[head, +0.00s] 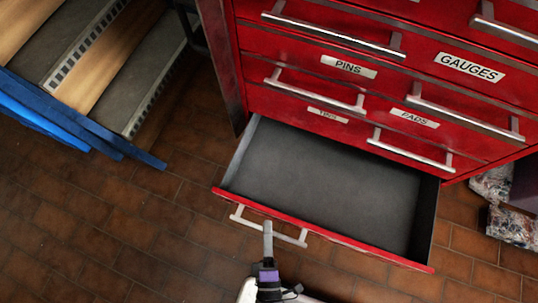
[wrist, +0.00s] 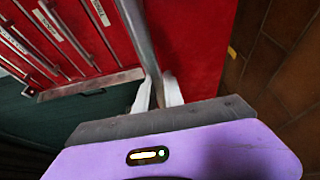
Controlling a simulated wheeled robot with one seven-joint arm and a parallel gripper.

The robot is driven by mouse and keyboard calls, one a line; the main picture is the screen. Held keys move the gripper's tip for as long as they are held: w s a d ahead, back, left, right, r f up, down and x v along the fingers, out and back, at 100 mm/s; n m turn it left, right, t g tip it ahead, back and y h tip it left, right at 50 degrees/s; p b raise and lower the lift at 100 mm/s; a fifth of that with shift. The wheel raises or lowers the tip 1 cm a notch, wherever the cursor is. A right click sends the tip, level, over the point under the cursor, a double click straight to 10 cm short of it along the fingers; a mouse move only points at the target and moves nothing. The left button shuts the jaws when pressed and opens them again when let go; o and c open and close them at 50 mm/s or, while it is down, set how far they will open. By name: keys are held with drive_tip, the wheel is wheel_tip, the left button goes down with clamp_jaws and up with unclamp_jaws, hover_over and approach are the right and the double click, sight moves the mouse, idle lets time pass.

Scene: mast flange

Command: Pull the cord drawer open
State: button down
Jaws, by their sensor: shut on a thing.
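The bottom drawer (head: 320,190) of the red cabinet stands pulled well out. Its grey inside is bare, and its front panel tilts away from my view, so I cannot read a label on it. Its silver bar handle (head: 287,237) is on the front panel. My gripper (head: 268,230) is at the middle of this handle. In the wrist view the two pale fingers of my gripper (wrist: 158,92) sit on either side of the metal handle bar (wrist: 138,32), shut on it.
The red cabinet (head: 350,105) has several shut drawers above, with labels such as PINS, GAUGES and PADS. A blue-edged stepped unit (head: 85,125) stands at the left. Wrapped packages (head: 510,224) lie at the right. The brown tiled floor (head: 110,220) is clear at the lower left.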

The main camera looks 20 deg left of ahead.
drive_tip(key=c, duration=1.4)
unclamp_jaws()
drive_tip(key=shift+c, duration=0.2)
drive_tip(key=p+v, duration=0.1)
drive_tip(key=v, duration=0.6)
drive_tip(key=shift+s+d, duration=0.15)
drive_tip(key=shift+s, duration=0.25)
drive_tip(key=w+d+r+m+g+h, duration=0.1)
drive_tip(key=d+r+m+h, duration=0.1)
drive_tip(key=d+r+m, duration=0.65)
drive_tip(key=w+d+r+m+h, duration=0.15)
drive_tip(key=d+r+m, duration=0.4)
drive_tip(key=r, duration=0.55)
drive_tip(key=d+r+m+g+h, duration=0.1)
drive_tip(key=d+r+m+h, duration=0.2)
drive_tip(key=d+r+m, duration=0.6)
wheel_tip(320, 180, up, 33)
drive_tip(key=a+p, duration=0.2)
drive_tip(key=p, duration=3)
drive_tip(key=shift+n, duration=0.4)
